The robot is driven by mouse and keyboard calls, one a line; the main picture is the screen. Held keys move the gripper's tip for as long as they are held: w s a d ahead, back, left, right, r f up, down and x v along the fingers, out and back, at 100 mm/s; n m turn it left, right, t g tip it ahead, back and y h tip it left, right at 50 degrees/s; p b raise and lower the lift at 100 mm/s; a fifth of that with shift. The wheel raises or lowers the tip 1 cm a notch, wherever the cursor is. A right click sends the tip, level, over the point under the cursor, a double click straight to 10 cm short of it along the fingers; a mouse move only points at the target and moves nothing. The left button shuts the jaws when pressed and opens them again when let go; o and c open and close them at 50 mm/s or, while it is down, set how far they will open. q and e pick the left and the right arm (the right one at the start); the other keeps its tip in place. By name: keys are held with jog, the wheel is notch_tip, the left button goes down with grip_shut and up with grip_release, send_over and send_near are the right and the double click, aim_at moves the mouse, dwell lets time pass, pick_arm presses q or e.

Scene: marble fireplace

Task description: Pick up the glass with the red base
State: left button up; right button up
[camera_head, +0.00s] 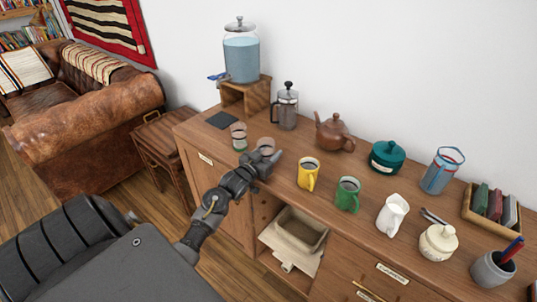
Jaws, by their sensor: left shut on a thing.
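My left gripper (264,163) reaches in over the front edge of the wooden sideboard (223,155). It is shut on a clear glass (266,145), whose upper part shows just behind the fingers. The gripper hides the lower part of this glass, so I cannot make out its base colour or whether it touches the top. A second clear glass (239,134) with a greenish band stands just to the left, apart from the gripper. My right gripper is not in view.
A yellow mug (308,174) and a green mug (347,195) stand right of the gripper. Behind are a French press (286,107), a brown teapot (334,132) and a water dispenser (241,58) on a wooden stand. A dark mat (221,120) lies at the left end.

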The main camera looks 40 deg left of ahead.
pick_arm(q)
jog(key=shift+s+r, duration=0.3)
jog(key=shift+r, duration=0.05)
jog(key=s+d+r, duration=0.1)
jog(key=s+r, duration=0.6)
jog(key=s, duration=0.6)
jog(key=shift+d, duration=0.1)
jog(key=d+r, duration=0.2)
jog(key=d, duration=0.9)
jog(key=d+r+m+h, duration=0.1)
jog(key=d+r, duration=0.1)
jog(key=d, duration=0.9)
jog(key=shift+w+d+h, duration=0.3)
jog(key=shift+w+d, duration=0.05)
jog(key=shift+d, duration=0.05)
jog(key=shift+f, duration=0.1)
